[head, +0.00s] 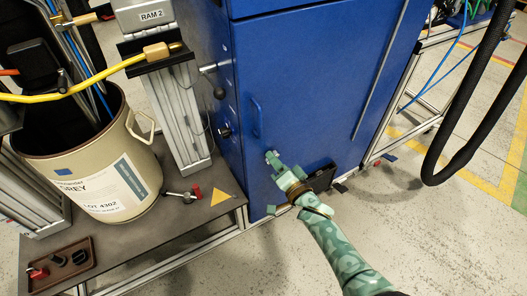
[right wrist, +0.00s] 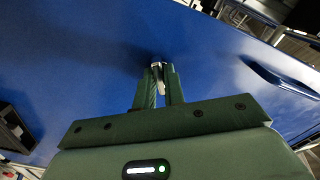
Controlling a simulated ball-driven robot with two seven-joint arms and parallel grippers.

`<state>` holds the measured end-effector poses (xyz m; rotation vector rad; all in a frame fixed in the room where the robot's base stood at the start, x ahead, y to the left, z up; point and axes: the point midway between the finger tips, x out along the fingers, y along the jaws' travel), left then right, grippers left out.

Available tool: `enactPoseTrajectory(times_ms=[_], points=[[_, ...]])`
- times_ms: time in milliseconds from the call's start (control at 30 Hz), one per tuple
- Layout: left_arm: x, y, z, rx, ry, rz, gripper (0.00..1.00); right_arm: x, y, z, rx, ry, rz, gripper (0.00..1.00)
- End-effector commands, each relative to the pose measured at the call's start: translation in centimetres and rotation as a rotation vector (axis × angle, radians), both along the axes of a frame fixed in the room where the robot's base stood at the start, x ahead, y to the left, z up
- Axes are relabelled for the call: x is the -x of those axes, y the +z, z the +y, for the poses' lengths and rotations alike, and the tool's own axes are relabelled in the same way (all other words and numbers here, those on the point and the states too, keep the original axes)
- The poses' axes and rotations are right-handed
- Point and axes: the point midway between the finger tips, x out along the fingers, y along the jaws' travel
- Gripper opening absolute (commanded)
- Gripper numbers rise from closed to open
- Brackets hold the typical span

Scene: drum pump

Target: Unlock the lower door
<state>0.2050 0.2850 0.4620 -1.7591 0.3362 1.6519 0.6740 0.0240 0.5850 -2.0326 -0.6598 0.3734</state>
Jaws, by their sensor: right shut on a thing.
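The blue lower door (head: 300,125) of the cabinet is closed, with a blue bar handle (head: 256,117) near its left edge. My right gripper (head: 272,160) is at the door's lower left, below the handle. In the right wrist view its two green fingers (right wrist: 157,78) are shut on a small metal key or lock piece (right wrist: 157,70) at the door face. The fingers hide most of that piece, so I cannot tell how far it is turned. The handle also shows in the right wrist view (right wrist: 280,78). My left gripper is not in view.
A beige drum (head: 95,160) stands on a dark platform (head: 190,215) at the left, beside a grey column marked RAM 2 (head: 175,110). A tray (head: 60,265) with small parts lies at the platform's front. A black hose (head: 450,150) hangs at the right. The floor right of my arm is clear.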

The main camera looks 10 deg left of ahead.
Motion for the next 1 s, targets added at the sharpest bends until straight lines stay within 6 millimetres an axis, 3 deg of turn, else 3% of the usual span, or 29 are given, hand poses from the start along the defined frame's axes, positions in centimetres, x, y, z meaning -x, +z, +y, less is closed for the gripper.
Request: enactPoseTrajectory(times_ms=[333, 600, 867, 1000], points=[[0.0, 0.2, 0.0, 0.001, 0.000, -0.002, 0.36, -0.1, 0.0, -0.1, -0.036, -0.002, 0.027, 0.00], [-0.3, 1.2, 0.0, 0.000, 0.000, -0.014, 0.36, -0.1, 0.1, -0.1, -0.283, -0.002, 0.207, 0.00], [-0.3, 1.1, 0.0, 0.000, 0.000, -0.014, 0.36, 0.0, -0.1, -0.1, -0.310, -0.003, 0.228, 0.00], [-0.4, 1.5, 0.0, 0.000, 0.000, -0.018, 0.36, -0.1, 0.0, -0.1, -0.434, -0.002, 0.317, 0.00]])
